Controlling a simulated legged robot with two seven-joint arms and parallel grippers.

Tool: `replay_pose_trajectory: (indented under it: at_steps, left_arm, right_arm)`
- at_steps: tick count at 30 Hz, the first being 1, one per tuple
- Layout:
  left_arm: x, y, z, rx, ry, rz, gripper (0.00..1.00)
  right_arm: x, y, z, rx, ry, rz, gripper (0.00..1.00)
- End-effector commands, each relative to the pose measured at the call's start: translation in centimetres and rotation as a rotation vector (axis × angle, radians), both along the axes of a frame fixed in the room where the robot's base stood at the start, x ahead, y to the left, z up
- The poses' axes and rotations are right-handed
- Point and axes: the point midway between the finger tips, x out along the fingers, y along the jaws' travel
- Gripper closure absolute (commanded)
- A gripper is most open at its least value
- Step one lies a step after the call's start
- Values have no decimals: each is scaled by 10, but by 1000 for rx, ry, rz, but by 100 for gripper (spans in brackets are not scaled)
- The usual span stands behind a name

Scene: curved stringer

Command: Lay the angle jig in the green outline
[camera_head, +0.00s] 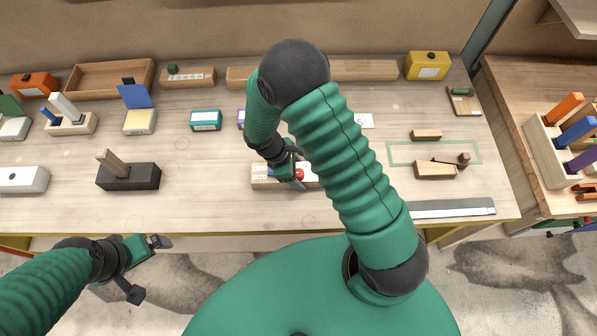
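The green outline (398,144) is a thin rectangle on the right part of the bench. A wooden block (434,171) lies over its lower edge, and a dark brown piece with a small upright peg (464,158) is at its right. I cannot tell for sure which piece is the angle jig. My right gripper (291,177) is low over a pale wooden block (262,177) with a red knob (300,174); whether it grips anything is unclear. My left gripper (147,268) is open and empty in front of the bench edge.
Another wooden block (426,135) lies at the outline's upper edge. A grey metal ruler (455,208) lies along the front edge. A dark block with an upright wooden piece (128,177) stands at left. A yellow box (428,66) stands at the back. My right arm hides the bench's middle.

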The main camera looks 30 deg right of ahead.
Motion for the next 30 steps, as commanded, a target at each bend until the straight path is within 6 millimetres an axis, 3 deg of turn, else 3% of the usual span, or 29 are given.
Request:
replay_pose_trajectory:
  at_steps: [1,4,16,27,30]
  left_arm:
    - [0,0,0,0,0,0,0]
    - [0,0,0,0,0,0,0]
    - [0,0,0,0,0,0,0]
    - [0,0,-7,0,0,0,0]
    - [0,0,-7,0,0,0,0]
  right_arm:
    - [0,0,0,0,0,0,29]
    - [0,0,0,0,0,0,17]
    - [3,3,10,1,-4,0,17]
    - [21,32,91,1,-4,0,17]
    - [23,37,105,1,-2,0,17]
